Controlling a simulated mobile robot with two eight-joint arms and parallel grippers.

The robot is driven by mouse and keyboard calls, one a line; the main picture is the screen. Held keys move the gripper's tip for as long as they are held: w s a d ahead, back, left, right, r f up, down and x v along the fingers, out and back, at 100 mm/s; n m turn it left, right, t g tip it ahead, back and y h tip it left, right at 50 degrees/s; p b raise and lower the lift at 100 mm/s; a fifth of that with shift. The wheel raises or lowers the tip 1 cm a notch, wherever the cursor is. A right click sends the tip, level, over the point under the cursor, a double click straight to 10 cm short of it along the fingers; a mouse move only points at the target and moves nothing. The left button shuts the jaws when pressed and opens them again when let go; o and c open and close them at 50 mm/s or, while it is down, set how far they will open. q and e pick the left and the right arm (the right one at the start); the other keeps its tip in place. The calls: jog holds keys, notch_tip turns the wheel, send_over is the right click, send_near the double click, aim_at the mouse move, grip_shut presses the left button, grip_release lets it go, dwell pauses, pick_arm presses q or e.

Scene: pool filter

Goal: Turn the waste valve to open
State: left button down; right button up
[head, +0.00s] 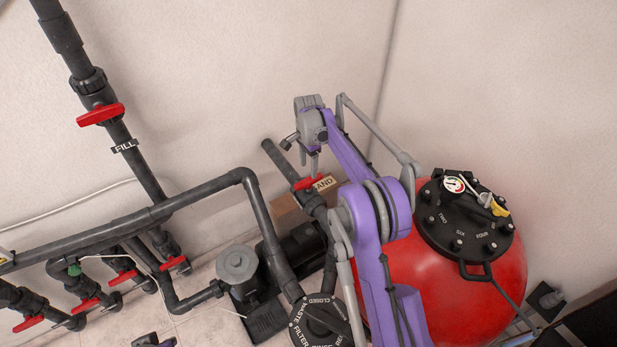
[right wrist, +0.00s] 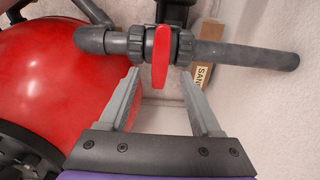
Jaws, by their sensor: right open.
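The waste valve has a red handle (head: 308,183) on a grey pipe that ends open near the wall. In the right wrist view the red handle (right wrist: 161,55) stands across the pipe. My right gripper (head: 301,156) is open just above the handle in the head view. In the right wrist view its two fingertips (right wrist: 160,73) lie on either side of the handle's near end, and I see no clear contact. A small dark and purple part at the bottom edge, likely my left gripper (head: 152,342), is mostly cut off.
A red filter tank (head: 440,275) with a black lid stands at the right. A black selector valve (head: 320,325), partly hidden by my right arm, and a pump (head: 238,265) stand nearby. Several red-handled valves line the pipes at left. A box labelled SAND (head: 325,184) is behind the pipe.

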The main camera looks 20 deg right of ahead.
aim_at(308, 180)
notch_tip(308, 180, down, 6)
dwell(0.4)
grip_shut()
